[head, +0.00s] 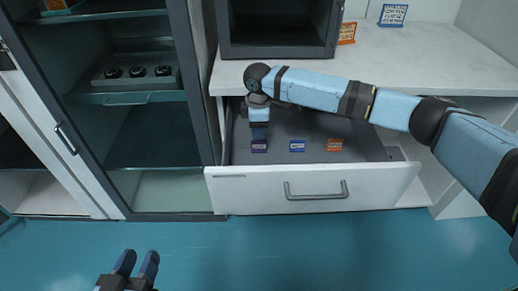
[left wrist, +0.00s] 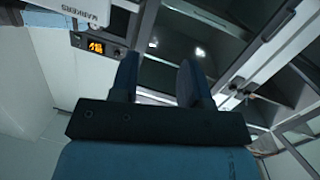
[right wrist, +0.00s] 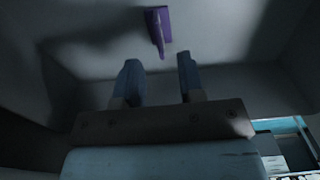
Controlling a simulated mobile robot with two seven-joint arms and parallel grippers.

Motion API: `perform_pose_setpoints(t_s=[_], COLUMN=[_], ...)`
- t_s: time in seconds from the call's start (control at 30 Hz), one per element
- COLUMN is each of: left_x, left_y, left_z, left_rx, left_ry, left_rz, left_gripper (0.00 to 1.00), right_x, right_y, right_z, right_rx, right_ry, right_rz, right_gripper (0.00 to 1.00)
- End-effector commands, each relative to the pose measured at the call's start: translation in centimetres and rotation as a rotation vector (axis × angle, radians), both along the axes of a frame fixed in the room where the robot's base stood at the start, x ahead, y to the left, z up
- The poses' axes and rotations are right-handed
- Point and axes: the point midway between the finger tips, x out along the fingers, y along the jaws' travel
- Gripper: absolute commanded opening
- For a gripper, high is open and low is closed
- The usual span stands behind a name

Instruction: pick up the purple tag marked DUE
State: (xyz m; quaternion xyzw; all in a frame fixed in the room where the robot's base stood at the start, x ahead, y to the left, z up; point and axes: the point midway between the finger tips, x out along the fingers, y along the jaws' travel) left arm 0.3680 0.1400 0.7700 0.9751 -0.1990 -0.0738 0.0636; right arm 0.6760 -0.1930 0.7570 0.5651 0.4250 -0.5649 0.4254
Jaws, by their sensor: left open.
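The purple tag (head: 259,146) stands in the open drawer (head: 315,192), at the left of a row of tags. Its lettering is too small to read. In the right wrist view the purple tag (right wrist: 159,29) is seen from above, just beyond the fingertips and between their lines. My right gripper (head: 259,133) points down into the drawer directly above the tag; its fingers (right wrist: 158,75) are apart with nothing between them. My left gripper (head: 136,262) is open and empty, low in front of the cabinets; it also shows in the left wrist view (left wrist: 158,70).
A blue tag (head: 297,146) and an orange tag (head: 334,145) stand to the right in the same drawer. More tags, orange (head: 347,33) and blue (head: 392,15), stand on the white countertop (head: 440,50). A glass-door cabinet (head: 150,150) stands left of the drawer.

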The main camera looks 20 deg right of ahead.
Motion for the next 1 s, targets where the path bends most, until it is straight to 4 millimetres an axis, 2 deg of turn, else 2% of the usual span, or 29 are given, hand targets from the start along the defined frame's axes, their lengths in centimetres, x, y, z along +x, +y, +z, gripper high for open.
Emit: perform_pose_setpoints(t_s=[0.07, 0.2, 0.3, 0.6, 0.67, 0.77, 1.0], left_x=[0.1, 0.2, 0.2, 0.1, 0.1, 0.1, 0.1], left_y=[-0.3, -1.1, -1.4, -1.5, -1.5, -1.5, -1.6], left_z=[0.4, 2.6, 3.5, 4.2, 4.2, 4.1, 4.1], left_rx=[-0.02, -0.079, -0.104, -0.118, -0.117, -0.117, -0.116], left_ry=[-0.034, -0.132, -0.166, -0.185, -0.185, -0.185, -0.183], left_rz=[-0.007, -0.029, -0.036, -0.041, -0.041, -0.041, -0.042], left_gripper=[0.43, 0.43, 0.43, 0.43, 0.43, 0.43, 0.43], right_x=[0.0, 0.0, 0.0, 0.0, 0.0, 0.0, 0.0], right_y=[-0.1, -0.2, -0.1, -0.1, -0.1, -0.1, -0.1], right_z=[-1.3, -3.6, -4.6, -5.0, -5.0, -5.0, -5.0], right_rx=[-0.001, -0.001, -0.001, 0.0, 0.0, 0.0, 0.0], right_ry=[0.0, 0.001, 0.001, 0.0, 0.0, 0.0, 0.0], right_rz=[0.0, 0.0, 0.001, 0.0, 0.001, 0.001, 0.001], right_gripper=[0.36, 0.36, 0.36, 0.36, 0.25, 0.02, 0.0])
